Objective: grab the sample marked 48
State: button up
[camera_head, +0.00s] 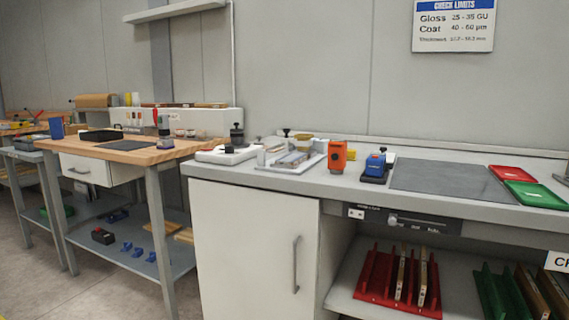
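No number 48 can be read on anything in view. Thin wooden panels that may be samples stand upright in a red slotted rack (370,279) on the shelf under the right counter; two panels (411,275) show near its right side. More panels (535,293) stand in and beside a green rack (492,295) to the right, cut off by the picture edge. Any marks on them are too small to tell. My gripper is not in view.
The grey counter holds a dark mat (450,181), a red tray (512,173), a green tray (537,194), an orange device (337,157) and a blue device (375,167). A white cabinet door (250,248) is shut. A wooden workbench (125,151) stands left; floor is clear at lower left.

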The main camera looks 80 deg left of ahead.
aim_at(293, 159)
jog(key=u, duration=2.9)
